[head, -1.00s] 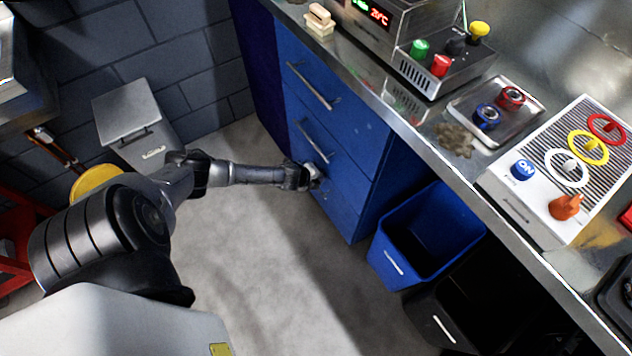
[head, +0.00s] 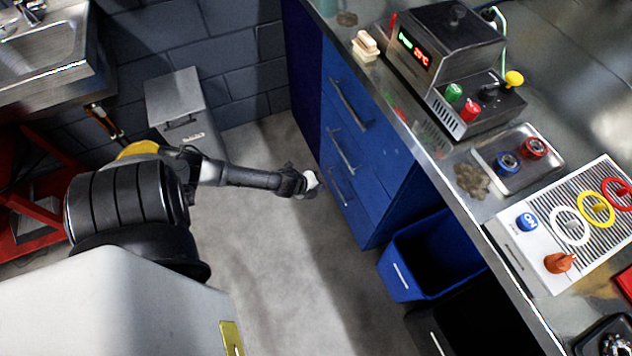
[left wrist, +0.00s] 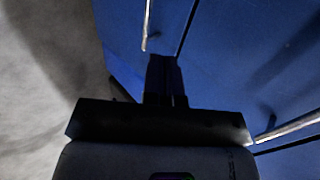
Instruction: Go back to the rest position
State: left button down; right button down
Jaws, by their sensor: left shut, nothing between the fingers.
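My left gripper (head: 312,184) is at the end of my arm, which comes in from the left over the grey floor. It is in front of the blue drawer cabinet (head: 350,190), with its fingers shut and nothing held. In the left wrist view my left gripper (left wrist: 163,75) shows as dark closed fingers against the blue drawer fronts. Metal drawer handles (left wrist: 147,27) show ahead and at the right of that view. A small gap seems to lie between the fingers and the cabinet. All drawers look closed. My right gripper is not in view.
A blue bin (head: 402,275) and a black bin stand under the steel bench (head: 465,225). On the bench are a heater unit (head: 440,50), a small tray (head: 545,165) and a ring panel (head: 520,255). A grey bin (head: 170,95) stands by the wall. Open floor (head: 270,260) lies below my arm.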

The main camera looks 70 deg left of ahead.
pick_arm(q)
jog(key=shift+v, duration=0.8)
jog(key=shift+f, duration=0.1)
